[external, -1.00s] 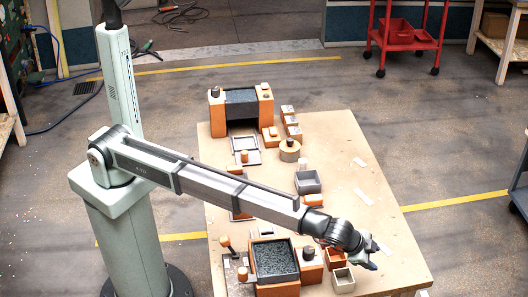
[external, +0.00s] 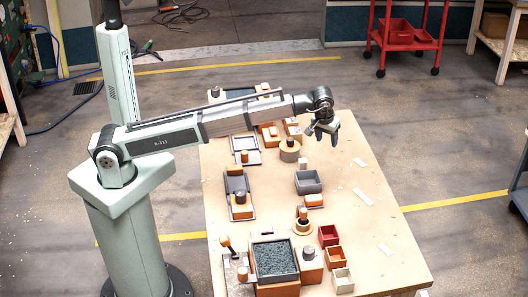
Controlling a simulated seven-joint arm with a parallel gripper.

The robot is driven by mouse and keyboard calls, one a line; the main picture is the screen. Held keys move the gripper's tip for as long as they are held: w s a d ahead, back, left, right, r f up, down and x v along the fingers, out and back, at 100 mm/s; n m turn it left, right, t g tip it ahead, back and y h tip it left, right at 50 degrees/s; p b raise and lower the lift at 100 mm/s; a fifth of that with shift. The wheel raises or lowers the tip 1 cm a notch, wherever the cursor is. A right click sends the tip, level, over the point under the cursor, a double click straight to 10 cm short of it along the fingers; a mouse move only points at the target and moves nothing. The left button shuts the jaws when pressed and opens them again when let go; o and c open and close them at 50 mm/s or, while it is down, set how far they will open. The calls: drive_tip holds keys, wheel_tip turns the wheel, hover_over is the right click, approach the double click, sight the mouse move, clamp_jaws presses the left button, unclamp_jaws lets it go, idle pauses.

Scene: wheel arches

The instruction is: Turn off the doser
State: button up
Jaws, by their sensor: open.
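I cannot tell for certain which device is the doser. One candidate is a round orange unit with a grey knob (external: 290,150) toward the far half of the table. Another is a small round orange unit with an upright brown knob (external: 303,222) nearer the front. My gripper (external: 321,138) is open and empty, fingers pointing down, above the table's far right part, to the right of the round orange unit and apart from it. My forearm hides much of the orange and grey machine (external: 236,95) at the back.
On the table (external: 375,230) a grey tray (external: 308,182) stands mid-table. A bin of dark granules (external: 274,258), an orange block with a knob (external: 308,262), levers (external: 230,245), a red bin (external: 328,236) and orange bins (external: 336,257) stand at the front. The table's right side is mostly clear.

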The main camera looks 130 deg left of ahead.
drive_tip(key=s+a+r+n+h, duration=0.1)
drive_tip(key=s+a+n, duration=0.1)
drive_tip(key=s, duration=0.6)
drive_tip(key=s+a+r+n+h, duration=0.1)
drive_tip(key=s+a+n, duration=0.15)
drive_tip(key=s, duration=0.45)
drive_tip(key=n+h, duration=0.1)
drive_tip(key=n, duration=0.3)
approach(273, 134)
wheel_tip(273, 134, down, 8)
drive_tip(key=shift+a+r, duration=0.1)
